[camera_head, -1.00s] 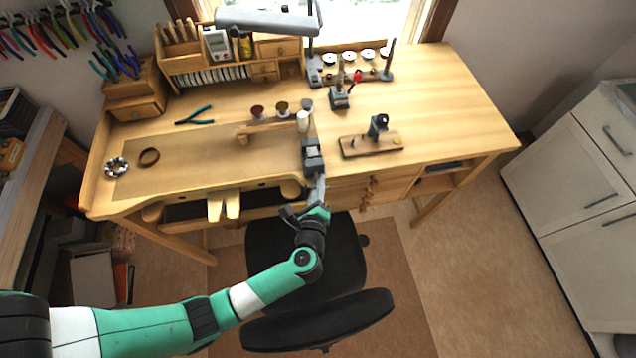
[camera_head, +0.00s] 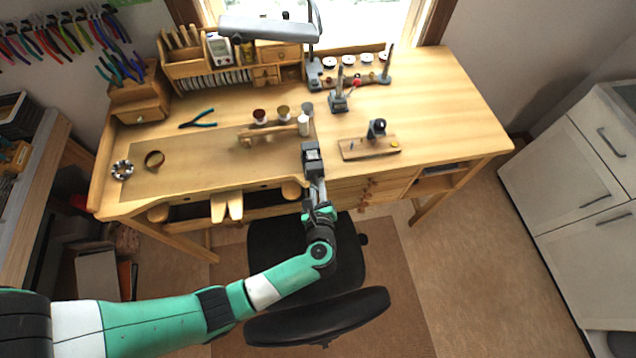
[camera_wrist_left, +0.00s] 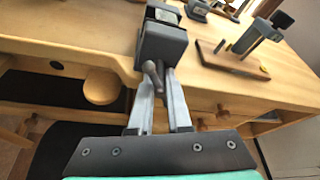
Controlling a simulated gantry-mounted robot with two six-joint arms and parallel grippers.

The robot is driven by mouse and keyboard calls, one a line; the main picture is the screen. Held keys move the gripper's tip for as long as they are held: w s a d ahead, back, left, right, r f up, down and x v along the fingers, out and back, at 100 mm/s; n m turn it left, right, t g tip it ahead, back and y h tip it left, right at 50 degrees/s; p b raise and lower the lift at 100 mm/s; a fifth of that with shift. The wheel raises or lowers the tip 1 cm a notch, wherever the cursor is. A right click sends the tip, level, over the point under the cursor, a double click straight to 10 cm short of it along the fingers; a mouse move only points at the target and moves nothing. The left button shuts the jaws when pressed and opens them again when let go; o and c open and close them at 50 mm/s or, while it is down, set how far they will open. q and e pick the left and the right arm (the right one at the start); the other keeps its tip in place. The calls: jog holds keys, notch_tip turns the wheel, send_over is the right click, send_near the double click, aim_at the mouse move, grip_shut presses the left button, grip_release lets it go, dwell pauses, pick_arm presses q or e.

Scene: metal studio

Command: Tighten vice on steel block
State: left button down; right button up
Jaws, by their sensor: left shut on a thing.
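The grey vice (camera_head: 313,168) is fixed at the front edge of the wooden workbench. A small pale steel block (camera_head: 312,154) shows between its jaws; whether they press on it I cannot tell. In the left wrist view the vice (camera_wrist_left: 162,48) is straight ahead, with its handle (camera_wrist_left: 153,76) on the near side. My left gripper (camera_head: 318,188) is just in front of the vice, its fingers (camera_wrist_left: 164,92) on either side of the handle and shut on it. The finger contact is partly hidden. My right gripper is not in view.
The wooden workbench (camera_head: 440,100) has a drill-like tool on a board (camera_head: 370,148) to the right of the vice. A black chair (camera_head: 290,280) stands below my arm.

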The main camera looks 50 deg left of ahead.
pick_arm(q)
jog(key=shift+r+m+g, duration=0.1)
jog(key=shift+m+g, duration=0.2)
jog(key=shift+m, duration=0.3)
jog(key=shift+m+g+y, duration=0.6)
jog(key=shift+m, duration=0.3)
jog(key=shift+m+g+b, duration=0.4)
jog(key=shift+m+b, duration=0.05)
jog(key=shift+m, duration=0.25)
jog(key=shift+f+m+g+y+b, duration=0.2)
jog(key=shift+m+g+y+b, duration=0.35)
jog(key=shift+m+b, duration=0.3)
jog(key=m+g+y+b, duration=0.1)
jog(key=m+b, duration=0.1)
jog(key=shift+m+y+b, duration=0.25)
jog(key=shift+b, duration=0.1)
jog(key=m+g+y+b, duration=0.1)
jog(key=m+b, duration=0.2)
jog(key=b, duration=0.1)
jog(key=shift+y, duration=0.3)
jog(key=m+y+b, duration=0.1)
jog(key=m+b, duration=0.1)
jog(key=m, duration=0.1)
jog(key=shift+r+m+y+b, duration=0.2)
jog(key=shift+m+y+b, duration=0.4)
jog(key=shift+m, duration=0.3)
jog(key=shift+r, duration=0.1)
